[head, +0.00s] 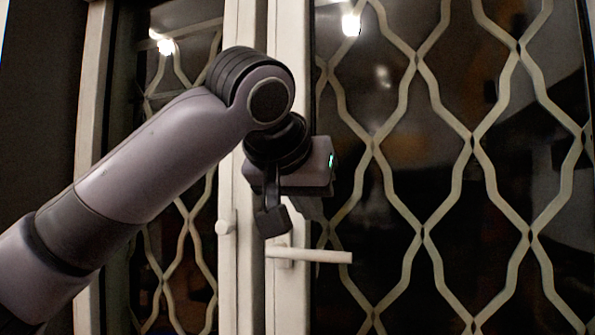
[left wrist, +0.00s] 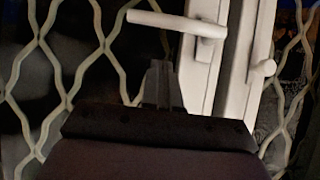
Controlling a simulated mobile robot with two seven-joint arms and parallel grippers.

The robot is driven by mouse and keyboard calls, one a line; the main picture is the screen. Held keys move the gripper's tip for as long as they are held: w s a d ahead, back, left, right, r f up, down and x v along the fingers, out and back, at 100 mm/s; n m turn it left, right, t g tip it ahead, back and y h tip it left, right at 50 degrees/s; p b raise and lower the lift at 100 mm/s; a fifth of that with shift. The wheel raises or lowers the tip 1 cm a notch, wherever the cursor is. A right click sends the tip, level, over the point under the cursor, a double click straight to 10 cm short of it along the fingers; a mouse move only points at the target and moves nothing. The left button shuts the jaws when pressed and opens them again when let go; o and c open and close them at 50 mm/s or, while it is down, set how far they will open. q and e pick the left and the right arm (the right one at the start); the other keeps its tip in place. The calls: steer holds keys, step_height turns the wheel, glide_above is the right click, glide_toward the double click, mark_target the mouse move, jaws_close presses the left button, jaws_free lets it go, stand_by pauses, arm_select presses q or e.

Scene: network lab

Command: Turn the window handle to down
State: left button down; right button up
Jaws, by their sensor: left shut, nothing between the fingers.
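The window handle (head: 322,256) is a white lever on the white frame right of the middle post in the head view. It lies about level, its free end pointing right over the dark glass. In the left wrist view, which is turned over, the handle (left wrist: 172,22) shows at the top, its free end pointing left. My left gripper (head: 314,208) is just above the handle in the head view, apart from it as far as I can tell. Its fingers (left wrist: 162,72) are together and empty in the left wrist view. My right gripper is not in view.
A white knob (head: 225,227) sticks out from the post left of the handle. White wavy grilles (head: 470,140) cover the dark panes on both sides. Bright lamp reflections show in the glass. My left arm covers much of the left pane.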

mark_target(311, 252)
arm_select(q)
steer(key=f, duration=0.1)
steer(key=w+f, duration=0.1)
steer(key=f, duration=0.2)
steer(key=shift+w+d+f, duration=0.2)
steer(key=shift+d, duration=0.05)
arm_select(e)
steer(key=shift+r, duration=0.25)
arm_select(q)
steer(key=shift+a, duration=0.15)
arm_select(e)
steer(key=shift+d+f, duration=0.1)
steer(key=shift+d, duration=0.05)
